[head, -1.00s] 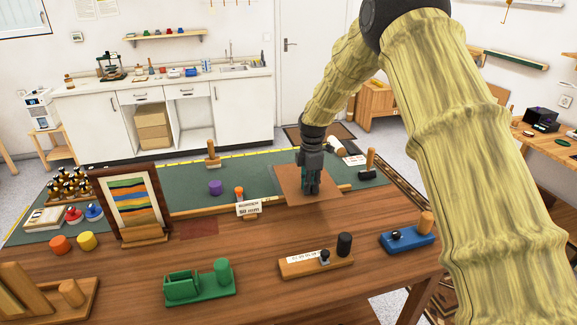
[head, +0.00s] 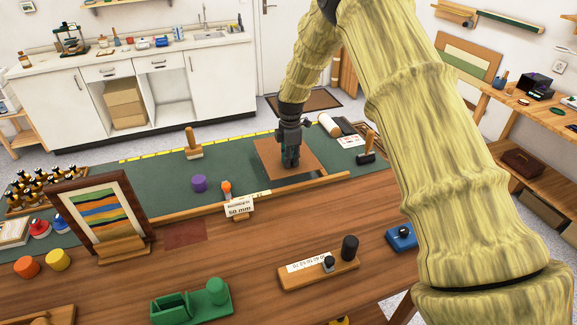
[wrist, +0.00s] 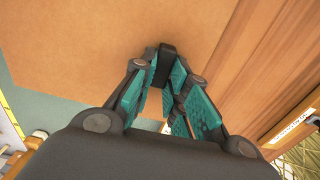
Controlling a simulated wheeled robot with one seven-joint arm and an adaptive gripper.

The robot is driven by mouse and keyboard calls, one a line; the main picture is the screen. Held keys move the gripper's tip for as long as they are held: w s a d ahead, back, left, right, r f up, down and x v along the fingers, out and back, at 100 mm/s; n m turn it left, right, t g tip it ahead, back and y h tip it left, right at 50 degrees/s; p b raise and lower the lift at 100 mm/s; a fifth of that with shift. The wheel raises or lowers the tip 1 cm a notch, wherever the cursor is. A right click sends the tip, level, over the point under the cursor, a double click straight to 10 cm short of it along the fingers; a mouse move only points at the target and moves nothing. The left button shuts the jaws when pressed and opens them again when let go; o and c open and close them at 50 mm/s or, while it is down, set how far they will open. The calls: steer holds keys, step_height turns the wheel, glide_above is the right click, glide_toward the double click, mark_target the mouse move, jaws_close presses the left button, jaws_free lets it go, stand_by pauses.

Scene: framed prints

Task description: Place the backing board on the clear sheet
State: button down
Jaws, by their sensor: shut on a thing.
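The backing board, a flat brown square (head: 268,153), is at the far part of the bench, over the green mat behind the wooden strip. In the wrist view the board (wrist: 100,45) fills much of the upper picture. My gripper (head: 290,163) is above the board's middle. In the wrist view its teal-padded fingers (wrist: 165,75) are closed on a small dark block (wrist: 167,55) that appears to be the board's grip. I cannot tell if the board touches the mat. I cannot make out the clear sheet; the board may hide it.
A wooden strip (head: 325,183) edges the green mat (head: 135,178). A small labelled stand (head: 239,208), a purple cylinder (head: 199,183) and a mallet (head: 367,153) stand around the board. A framed print (head: 100,217) stands at left. The front wood has bare room between fixtures.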

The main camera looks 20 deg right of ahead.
mark_target(290, 169)
steer(key=shift+w+f, duration=0.4)
steer(key=shift+f, duration=0.45)
steer(key=shift+s+f+p, duration=0.25)
steer(key=shift+f+p, duration=0.15)
steer(key=shift+f, duration=0.1)
steer(key=shift+w+f+p, duration=0.15)
steer(key=shift+f+p, duration=0.2)
steer(key=shift+f, duration=1.05)
steer(key=shift+r, duration=0.1)
steer(key=shift+a, duration=0.1)
steer(key=c, duration=1.4)
jaws_free()
steer(key=shift+f, duration=0.2)
steer(key=shift+c, duration=0.2)
steer(key=shift+r, duration=0.25)
